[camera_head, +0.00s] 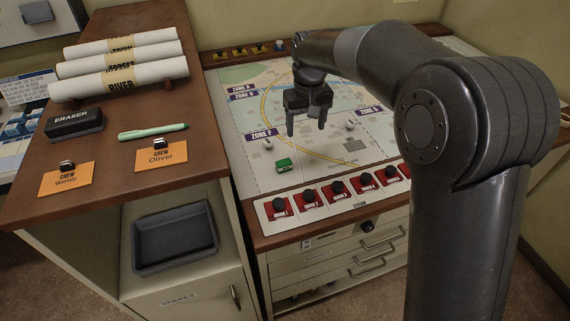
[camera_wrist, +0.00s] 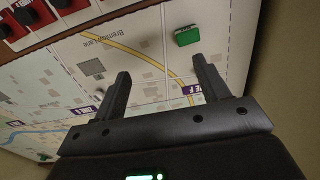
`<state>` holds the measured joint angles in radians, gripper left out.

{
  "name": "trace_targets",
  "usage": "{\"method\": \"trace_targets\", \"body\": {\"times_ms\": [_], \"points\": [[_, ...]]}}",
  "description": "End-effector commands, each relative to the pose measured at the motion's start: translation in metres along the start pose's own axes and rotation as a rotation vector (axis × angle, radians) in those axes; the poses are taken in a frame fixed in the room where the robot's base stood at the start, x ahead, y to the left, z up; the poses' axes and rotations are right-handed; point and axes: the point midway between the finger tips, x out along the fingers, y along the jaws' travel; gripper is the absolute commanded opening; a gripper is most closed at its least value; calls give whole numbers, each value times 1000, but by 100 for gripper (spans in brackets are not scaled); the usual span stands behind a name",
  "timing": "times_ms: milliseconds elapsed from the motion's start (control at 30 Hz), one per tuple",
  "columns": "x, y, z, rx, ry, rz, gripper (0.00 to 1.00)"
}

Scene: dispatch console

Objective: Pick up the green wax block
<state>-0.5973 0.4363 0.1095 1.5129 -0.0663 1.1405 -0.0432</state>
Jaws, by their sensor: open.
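The green wax block (camera_head: 284,165) lies on the map board (camera_head: 245,120) near the ZONE F label. It also shows in the wrist view (camera_wrist: 187,36), lying flat on the map beyond my fingertips, nearer the right finger. My gripper (camera_head: 306,130) is open and empty. It hangs above the map, up and to the right of the green block in the head view. In the wrist view both fingers (camera_wrist: 160,68) are spread apart, with only map between them. The block is fully visible and not touched.
A row of red panels with black knobs (camera_head: 309,196) lines the map's front edge. Small white blocks (camera_head: 267,143) sit on the map. The wooden shelf (camera_head: 90,205) at left holds rolled maps (camera_head: 120,80), an eraser (camera_head: 74,123) and a green marker (camera_head: 153,131).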

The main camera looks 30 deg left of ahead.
Motion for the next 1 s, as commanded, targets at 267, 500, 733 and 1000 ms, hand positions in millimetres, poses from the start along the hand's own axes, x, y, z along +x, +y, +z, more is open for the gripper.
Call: {"method": "trace_targets", "body": {"times_ms": [267,500,733,1000], "points": [[45,-48,-37,-85,-50,-19,68],[75,-52,-37,-92,-56,-21,68],[102,-52,-35,-91,-54,-20,68],[132,-52,-25,-91,-56,-20,68]]}}
